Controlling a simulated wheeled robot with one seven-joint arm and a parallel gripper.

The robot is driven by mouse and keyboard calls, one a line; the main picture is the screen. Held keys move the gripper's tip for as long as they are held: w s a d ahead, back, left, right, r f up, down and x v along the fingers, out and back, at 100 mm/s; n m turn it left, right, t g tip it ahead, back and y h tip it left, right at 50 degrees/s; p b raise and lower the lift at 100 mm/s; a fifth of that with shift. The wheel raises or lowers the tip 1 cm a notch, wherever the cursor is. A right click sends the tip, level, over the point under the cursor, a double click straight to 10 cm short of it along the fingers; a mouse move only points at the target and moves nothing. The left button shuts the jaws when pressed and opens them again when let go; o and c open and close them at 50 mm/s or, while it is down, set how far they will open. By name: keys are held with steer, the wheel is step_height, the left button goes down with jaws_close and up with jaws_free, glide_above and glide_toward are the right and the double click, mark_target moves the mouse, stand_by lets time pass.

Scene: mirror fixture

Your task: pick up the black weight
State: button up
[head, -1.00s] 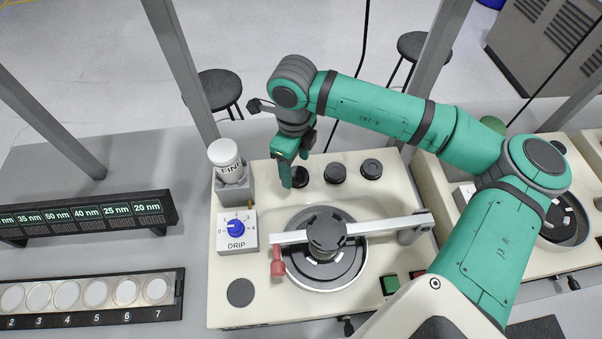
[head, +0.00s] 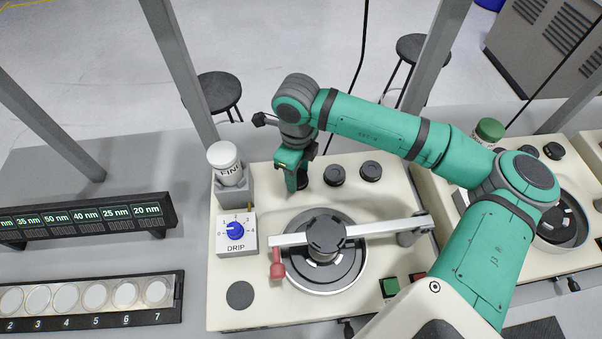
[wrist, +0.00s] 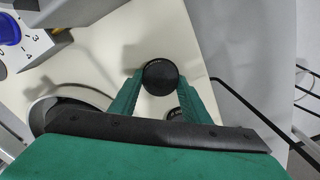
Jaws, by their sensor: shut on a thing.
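My gripper (head: 296,183) is over the back left of the cream machine. In the wrist view, its two green fingers (wrist: 161,80) are shut on a round black weight (wrist: 160,76), one finger on each side. In the head view this weight is mostly hidden by the fingers. I cannot tell whether it touches the machine top. Two more black weights, a middle one (head: 334,175) and a right one (head: 371,171), stand in a row to the right of my gripper.
The cream machine (head: 222,290) carries a round black platen under a grey arm with a red handle (head: 277,266). A white-capped bottle (head: 224,160) and a DRIP dial box (head: 236,233) stand left of my gripper. A grey post (head: 178,65) rises behind.

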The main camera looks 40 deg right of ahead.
step_height(320, 180, up, 3)
steer(key=shift+f, duration=0.1)
steer(key=s+a+r, duration=0.9)
steer(key=a+r, duration=0.1)
steer(key=r, duration=0.3)
steer(key=shift+s+a, duration=0.2)
steer(key=shift+r, duration=0.1)
